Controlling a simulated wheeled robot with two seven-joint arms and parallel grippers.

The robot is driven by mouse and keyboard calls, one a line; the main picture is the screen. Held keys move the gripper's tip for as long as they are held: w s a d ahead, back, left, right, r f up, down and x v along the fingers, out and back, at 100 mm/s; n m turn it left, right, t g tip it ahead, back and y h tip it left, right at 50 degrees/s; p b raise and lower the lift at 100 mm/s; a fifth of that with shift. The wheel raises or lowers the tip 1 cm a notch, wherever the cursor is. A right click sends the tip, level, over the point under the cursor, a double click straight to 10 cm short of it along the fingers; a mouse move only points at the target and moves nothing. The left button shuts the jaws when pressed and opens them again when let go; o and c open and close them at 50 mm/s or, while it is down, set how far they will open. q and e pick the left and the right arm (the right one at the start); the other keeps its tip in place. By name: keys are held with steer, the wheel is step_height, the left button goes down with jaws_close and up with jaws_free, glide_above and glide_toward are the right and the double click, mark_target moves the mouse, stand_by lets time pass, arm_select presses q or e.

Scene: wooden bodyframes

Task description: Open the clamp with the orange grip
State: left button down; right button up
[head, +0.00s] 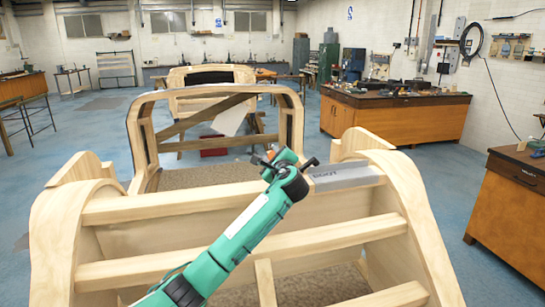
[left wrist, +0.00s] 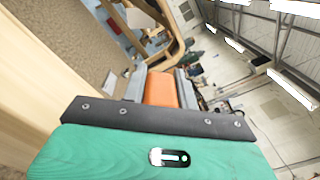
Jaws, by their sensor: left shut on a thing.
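My left gripper (head: 272,160) is at the top rail of the near wooden bodyframe (head: 170,205). In the left wrist view its two grey fingers (left wrist: 160,86) stand on either side of an orange grip (left wrist: 160,90) and are shut on it. Most of the clamp that the grip belongs to is hidden; I cannot tell from the pictures how far it is open. My right gripper is in neither view.
A grey bar with lettering (head: 347,177) lies on the bodyframe's top right, close to my wrist. A wooden arch (head: 215,90) stands behind the rail. Workbenches (head: 395,115) stand at the right. Blue floor (head: 75,135) is clear at the left.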

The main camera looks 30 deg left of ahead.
arm_select(q)
steer(key=c, duration=1.1)
jaws_free()
steer(key=shift+s+d+f, duration=0.15)
steer(key=shift+s+d, duration=0.25)
steer(key=shift+d, duration=0.1)
steer(key=shift+b+v, duration=1.95)
steer(key=shift+v, duration=4.35)
